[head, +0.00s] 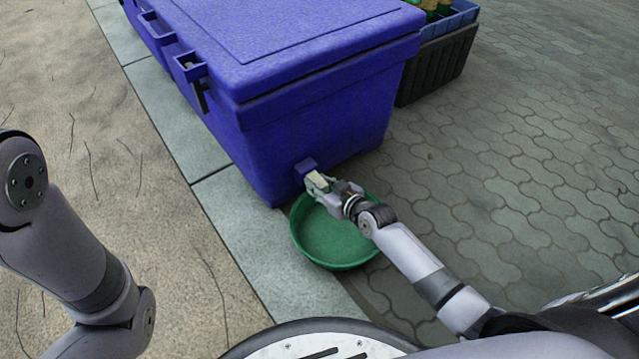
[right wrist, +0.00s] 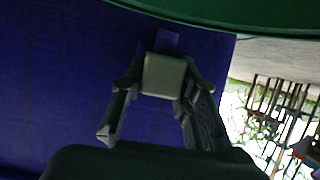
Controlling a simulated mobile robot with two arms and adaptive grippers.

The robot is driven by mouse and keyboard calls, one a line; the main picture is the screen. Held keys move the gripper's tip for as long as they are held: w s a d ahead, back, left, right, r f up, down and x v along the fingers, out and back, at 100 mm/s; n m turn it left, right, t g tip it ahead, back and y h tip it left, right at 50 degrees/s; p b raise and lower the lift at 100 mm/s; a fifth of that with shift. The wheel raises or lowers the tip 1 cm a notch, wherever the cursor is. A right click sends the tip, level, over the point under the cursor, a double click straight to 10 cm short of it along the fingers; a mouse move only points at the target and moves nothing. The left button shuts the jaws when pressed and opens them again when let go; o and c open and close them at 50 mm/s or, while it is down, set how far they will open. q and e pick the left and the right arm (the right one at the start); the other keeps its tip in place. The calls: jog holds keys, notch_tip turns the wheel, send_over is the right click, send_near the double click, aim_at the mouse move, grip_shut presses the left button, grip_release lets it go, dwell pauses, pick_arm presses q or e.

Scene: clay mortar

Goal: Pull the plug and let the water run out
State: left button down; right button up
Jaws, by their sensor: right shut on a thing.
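A large blue cooler box (head: 330,120) stands on the paving with its lid shut. A pale, cream-coloured plug (head: 317,180) sits at a small blue outlet block (head: 304,166) low on its near end. The plug shows clearly in the right wrist view (right wrist: 163,74), in front of the blue wall. My right gripper (head: 324,187) is shut on the plug, its fingers on both sides of it (right wrist: 162,90). The plug appears still against the outlet. A green basin (head: 335,245) lies on the ground below. No water shows. My left arm shows, but its gripper is outside the view.
A black crate (head: 440,65) with a blue crate (head: 455,22) on it stands behind the cooler. A pale stone kerb (head: 235,230) runs along the left, with sandy ground beyond it. The paving (head: 530,150) to the right is clear.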

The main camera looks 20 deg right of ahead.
aim_at(324, 190)
grip_shut()
jog(key=shift+f+p+v, duration=0.25)
jog(key=shift+p+v, duration=0.8)
jog(key=shift+v, duration=0.15)
jog(key=shift+s+d+f, duration=0.15)
jog(key=shift+s, duration=0.25)
jog(key=shift+f, duration=0.1)
jog(key=o, duration=1.1)
grip_release()
